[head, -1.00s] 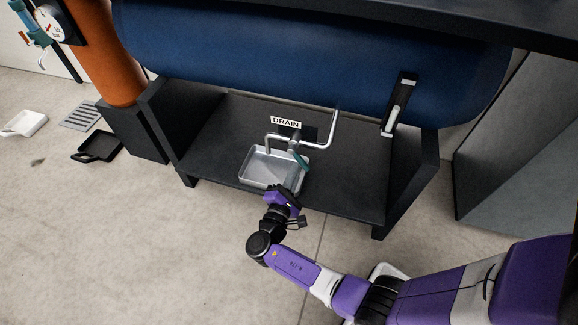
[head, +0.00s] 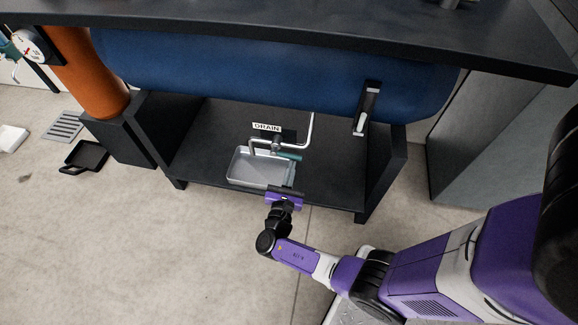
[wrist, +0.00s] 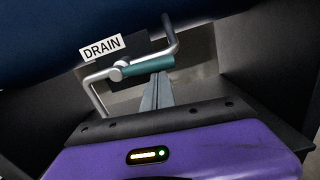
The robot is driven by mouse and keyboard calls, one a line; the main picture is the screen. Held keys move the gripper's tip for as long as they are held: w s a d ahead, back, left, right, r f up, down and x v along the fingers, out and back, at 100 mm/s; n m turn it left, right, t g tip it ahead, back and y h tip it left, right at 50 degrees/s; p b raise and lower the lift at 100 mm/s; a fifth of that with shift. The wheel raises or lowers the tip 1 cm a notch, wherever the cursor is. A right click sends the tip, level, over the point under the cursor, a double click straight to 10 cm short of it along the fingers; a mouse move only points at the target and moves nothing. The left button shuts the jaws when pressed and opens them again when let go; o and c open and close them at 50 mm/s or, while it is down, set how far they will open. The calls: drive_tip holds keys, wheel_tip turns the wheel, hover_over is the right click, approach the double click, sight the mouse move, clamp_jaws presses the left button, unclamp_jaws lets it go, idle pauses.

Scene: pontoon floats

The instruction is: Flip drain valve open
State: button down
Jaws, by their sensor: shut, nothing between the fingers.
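The drain valve is on a bent grey pipe (head: 298,147) under the blue tank, beside a white DRAIN label (head: 267,128). Its teal handle (head: 288,156) points right, roughly along the pipe. The handle (wrist: 150,65) also lies nearly level across the wrist view, right of the round valve hub (wrist: 121,71). My gripper (head: 291,174) is just below the handle in the head view. In the wrist view its closed grey fingers (wrist: 158,82) reach up to the handle's underside. I cannot tell whether they touch it. Nothing is held.
A grey metal tray (head: 236,168) sits on the dark shelf below the pipe outlet. The blue tank (head: 250,75) hangs above, with dark frame sides at both ends. A black pan (head: 86,156) and a floor grate (head: 63,126) lie at left. The front floor is clear.

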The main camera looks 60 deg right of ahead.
drive_tip(key=shift+s+d+r+p, duration=0.1)
drive_tip(key=shift+r+p, duration=0.2)
drive_tip(key=shift+r, duration=0.1)
idle(0.3)
drive_tip(key=shift+f, duration=0.1)
drive_tip(key=s+a+f+b, duration=0.3)
drive_tip(key=a+f, duration=0.1)
drive_tip(key=a, duration=0.6)
drive_tip(key=shift+s+f, duration=0.2)
drive_tip(key=shift+s, duration=0.2)
drive_tip(key=shift+a, duration=0.1)
